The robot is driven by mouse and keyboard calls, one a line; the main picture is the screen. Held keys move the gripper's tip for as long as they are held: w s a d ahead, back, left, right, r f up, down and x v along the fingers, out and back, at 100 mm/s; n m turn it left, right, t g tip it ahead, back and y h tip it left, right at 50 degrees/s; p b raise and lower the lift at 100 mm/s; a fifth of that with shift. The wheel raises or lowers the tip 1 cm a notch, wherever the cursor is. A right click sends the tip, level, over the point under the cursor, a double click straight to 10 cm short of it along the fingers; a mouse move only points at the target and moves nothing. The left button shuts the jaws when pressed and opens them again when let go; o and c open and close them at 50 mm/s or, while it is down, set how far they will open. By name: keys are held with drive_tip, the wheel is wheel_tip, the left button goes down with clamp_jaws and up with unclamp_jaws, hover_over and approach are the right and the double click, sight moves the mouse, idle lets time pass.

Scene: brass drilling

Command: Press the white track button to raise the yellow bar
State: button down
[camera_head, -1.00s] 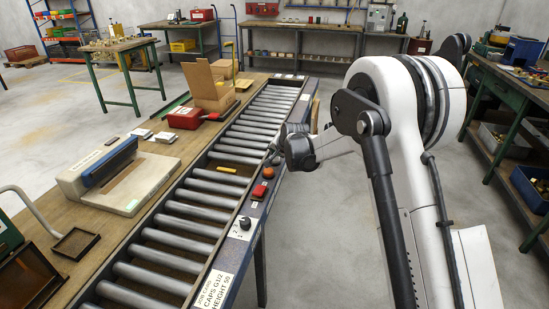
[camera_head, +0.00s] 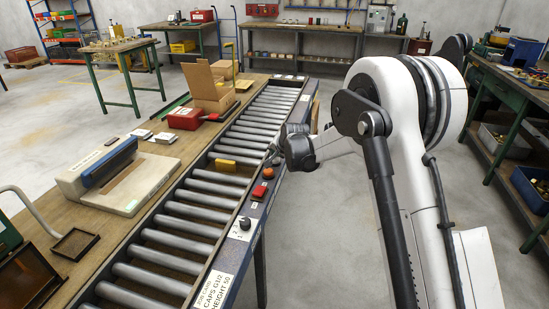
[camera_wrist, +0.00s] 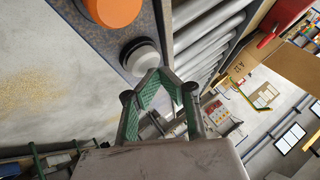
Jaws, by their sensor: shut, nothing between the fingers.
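The yellow bar (camera_head: 225,163) stands up between the rollers of the conveyor track in the head view. The white track button (camera_wrist: 141,57) has a dark collar and sits on the track's side rail in the wrist view. In the head view my gripper hides it. My gripper (camera_wrist: 166,80), with green-padded fingers, is shut and empty. Its tips are right at the near edge of the white button and appear to touch it. In the head view my gripper (camera_head: 273,155) is over the rail, just beyond the orange button (camera_head: 268,173).
The orange button (camera_wrist: 115,10) is beside the white one in the wrist view. A red button (camera_head: 259,191) and a black-and-white dial (camera_head: 244,224) sit nearer on the rail. A cardboard box (camera_head: 207,88) stands on the bench left of the rollers. Open floor lies right of the track.

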drive_tip(key=shift+r, duration=0.45)
drive_tip(key=shift+r+p, duration=1.35)
drive_tip(key=shift+r, duration=1.65)
drive_tip(key=shift+d+r, duration=0.1)
drive_tip(key=shift+r, duration=0.05)
drive_tip(key=s+d+r+n+h, duration=0.1)
drive_tip(key=s+d+r, duration=0.7)
drive_tip(key=s, duration=0.4)
drive_tip(key=s+d+r+n+h, duration=0.1)
drive_tip(key=s+d+r, duration=0.75)
drive_tip(key=s, duration=0.25)
drive_tip(key=s+d+f, duration=0.1)
drive_tip(key=s+d, duration=0.2)
drive_tip(key=s, duration=0.7)
drive_tip(key=s+d+f+n+g+h, duration=0.1)
drive_tip(key=s+d+f, duration=0.1)
drive_tip(key=s, duration=0.8)
drive_tip(key=s+d+f+n, duration=0.1)
drive_tip(key=s+d, duration=0.3)
drive_tip(key=s, duration=0.6)
drive_tip(key=shift+f+h, duration=0.4)
drive_tip(key=shift+f, duration=0.15)
